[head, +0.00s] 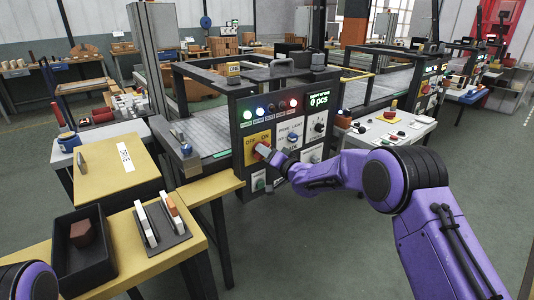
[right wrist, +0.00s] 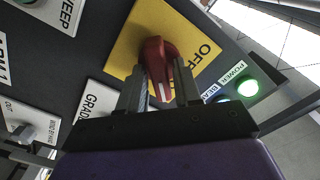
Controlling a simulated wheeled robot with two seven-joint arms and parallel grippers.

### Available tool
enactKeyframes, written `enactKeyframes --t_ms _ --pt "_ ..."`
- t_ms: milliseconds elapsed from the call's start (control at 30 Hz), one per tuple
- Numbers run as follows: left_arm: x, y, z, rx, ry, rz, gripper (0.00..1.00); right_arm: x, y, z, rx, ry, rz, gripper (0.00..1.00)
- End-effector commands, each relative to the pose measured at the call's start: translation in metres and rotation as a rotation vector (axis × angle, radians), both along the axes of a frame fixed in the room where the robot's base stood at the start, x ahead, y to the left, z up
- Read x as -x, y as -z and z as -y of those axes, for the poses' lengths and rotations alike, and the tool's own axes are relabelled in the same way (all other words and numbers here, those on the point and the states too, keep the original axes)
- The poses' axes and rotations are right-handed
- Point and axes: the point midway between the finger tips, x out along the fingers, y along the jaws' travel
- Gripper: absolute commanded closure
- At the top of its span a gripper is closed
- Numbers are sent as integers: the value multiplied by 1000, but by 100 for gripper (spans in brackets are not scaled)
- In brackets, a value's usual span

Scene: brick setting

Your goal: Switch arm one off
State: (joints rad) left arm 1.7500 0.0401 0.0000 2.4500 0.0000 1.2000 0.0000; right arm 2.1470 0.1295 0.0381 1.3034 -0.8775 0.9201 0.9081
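The dark control panel (head: 285,118) faces me in the head view. Its yellow plate (head: 252,146), lettered OFF and ON, carries a red rotary switch (right wrist: 157,58). In the right wrist view the plate (right wrist: 122,42) shows the word OFF at its right; the rest of its lettering is hidden. The switch's white mark points to the picture's lower edge. My right gripper (right wrist: 160,88) has one finger on each side of the switch, and both look pressed against it. In the head view my right gripper (head: 270,155) is at the plate. My left gripper is out of view.
A green POWER lamp (right wrist: 247,87) is lit beside the plate. A cut-off white label (right wrist: 4,60) ends in "M 1". A black knob (head: 319,127) and other controls surround the switch. A black bin (head: 80,268) stands on the yellow bench at lower left. Floor at right is clear.

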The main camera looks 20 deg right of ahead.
Motion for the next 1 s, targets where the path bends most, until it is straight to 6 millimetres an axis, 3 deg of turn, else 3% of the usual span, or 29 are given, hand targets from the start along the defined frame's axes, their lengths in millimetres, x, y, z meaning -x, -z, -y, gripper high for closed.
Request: enactKeyframes --t_ms 33,100,567,1000 --pt "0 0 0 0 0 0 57 0 0 0 0 0 0 85" --pt "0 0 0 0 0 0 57 0 0 0 0 0 0 100" --pt "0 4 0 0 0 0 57 0 0 0 82 0 30 100" --pt "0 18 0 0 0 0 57 0 0 -2 434 -1 160 100"
